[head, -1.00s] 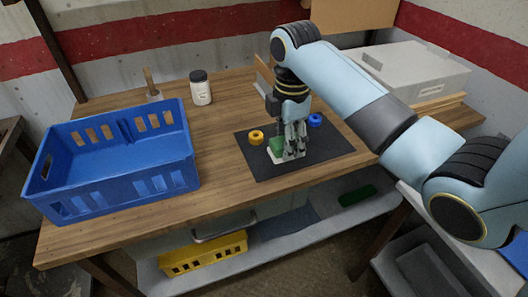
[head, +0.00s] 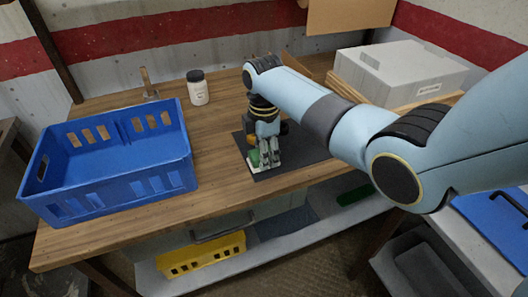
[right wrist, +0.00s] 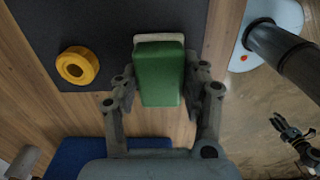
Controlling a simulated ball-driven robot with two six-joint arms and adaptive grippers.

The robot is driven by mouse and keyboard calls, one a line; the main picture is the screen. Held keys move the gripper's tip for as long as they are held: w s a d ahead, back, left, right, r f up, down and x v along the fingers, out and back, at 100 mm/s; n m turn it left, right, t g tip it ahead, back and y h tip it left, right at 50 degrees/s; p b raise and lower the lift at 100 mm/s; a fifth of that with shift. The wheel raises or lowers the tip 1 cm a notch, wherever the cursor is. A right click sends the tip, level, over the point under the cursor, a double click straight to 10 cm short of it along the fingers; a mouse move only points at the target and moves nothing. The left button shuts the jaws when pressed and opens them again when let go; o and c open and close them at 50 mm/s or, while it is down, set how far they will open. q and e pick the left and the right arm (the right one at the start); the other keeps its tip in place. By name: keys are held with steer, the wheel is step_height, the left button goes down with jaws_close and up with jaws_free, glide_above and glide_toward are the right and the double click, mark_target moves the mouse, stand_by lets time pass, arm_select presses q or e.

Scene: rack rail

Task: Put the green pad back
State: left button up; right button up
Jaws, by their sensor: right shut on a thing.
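The green pad (right wrist: 160,74) is a green block with a pale base. My right gripper (right wrist: 162,88) is shut on it, with one finger on each side. In the head view the pad (head: 254,158) is at the left front part of the dark mat (head: 300,157), partly covered by my right gripper (head: 266,163). I cannot tell whether its base touches the mat. What seems to be my left gripper (right wrist: 295,138) shows small at the right edge of the wrist view; its jaws are unclear.
A yellow ring (right wrist: 77,66) lies on the mat near the pad. A blue crate (head: 115,190) stands at the left of the wooden table. A white jar (head: 197,92) stands behind. A grey box (head: 405,75) is at the back right. A yellow bin (head: 202,256) sits below.

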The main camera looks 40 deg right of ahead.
steer(key=o, duration=1.2)
steer(key=shift+f, duration=0.1)
step_height(320, 180, up, 12)
steer(key=shift+r, duration=0.2)
